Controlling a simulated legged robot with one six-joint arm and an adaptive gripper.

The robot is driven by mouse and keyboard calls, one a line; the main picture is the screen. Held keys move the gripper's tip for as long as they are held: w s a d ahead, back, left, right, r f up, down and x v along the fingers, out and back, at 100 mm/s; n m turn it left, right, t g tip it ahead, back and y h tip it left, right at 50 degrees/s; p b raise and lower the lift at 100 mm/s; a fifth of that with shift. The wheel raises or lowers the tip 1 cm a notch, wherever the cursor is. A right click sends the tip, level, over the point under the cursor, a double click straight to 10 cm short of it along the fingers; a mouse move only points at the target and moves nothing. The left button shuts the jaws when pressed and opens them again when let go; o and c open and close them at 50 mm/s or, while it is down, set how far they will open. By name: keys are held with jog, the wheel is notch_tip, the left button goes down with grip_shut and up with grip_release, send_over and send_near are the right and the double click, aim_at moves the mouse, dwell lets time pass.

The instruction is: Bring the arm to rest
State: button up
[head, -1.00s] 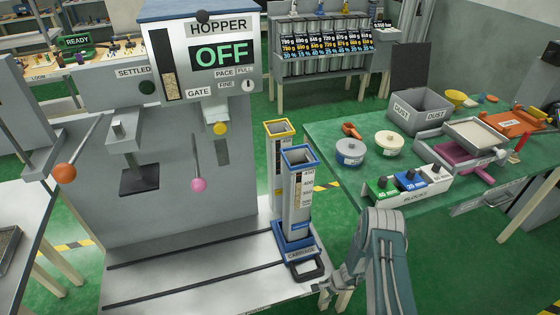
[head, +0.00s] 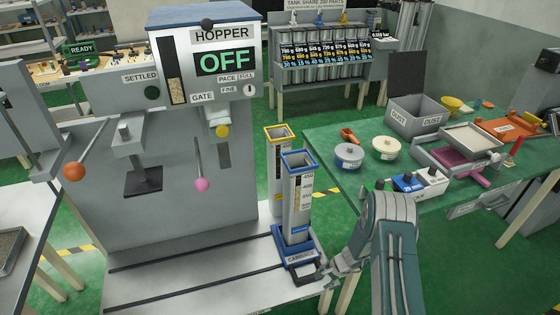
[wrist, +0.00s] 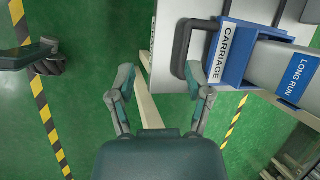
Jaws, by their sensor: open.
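My gripper (wrist: 160,92) is open and empty in the wrist view, its two fingers apart over the green floor and a pale table leg. In the head view my gripper (head: 334,276) is at the front right of the white bench, close to the black handle of the blue carriage (head: 298,246). The carriage also shows in the wrist view (wrist: 234,54), with its handle just beyond the right finger. Whether the finger touches the handle cannot be told. A grey column with a blue rim (head: 299,200) stands upright in the carriage.
The hopper (head: 205,60) reads OFF, with an orange-knobbed lever and a pink-knobbed lever below. A yellow-rimmed column (head: 279,160) stands behind the carriage. The green table (head: 330,135) at right holds pans, blocks and a dust bin. Open floor lies at lower right.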

notch_tip(320, 180, up, 35)
jog(key=s+a+n+t+h, duration=0.1)
jog(key=a+n, duration=0.2)
jog(key=n, duration=0.3)
jog(key=s+d+r+n+t+h, duration=0.1)
jog(key=s+r+n+h, duration=0.1)
jog(key=s+r, duration=0.7)
jog(key=s+d+r+n+t+h, duration=0.1)
jog(key=s+r+n, duration=0.3)
jog(key=s+r, duration=0.5)
jog(key=s+t+h, duration=0.1)
jog(key=s, duration=0.6)
jog(key=shift+s+d+r+t, duration=0.3)
jog(key=shift+s+d+r, duration=0.1)
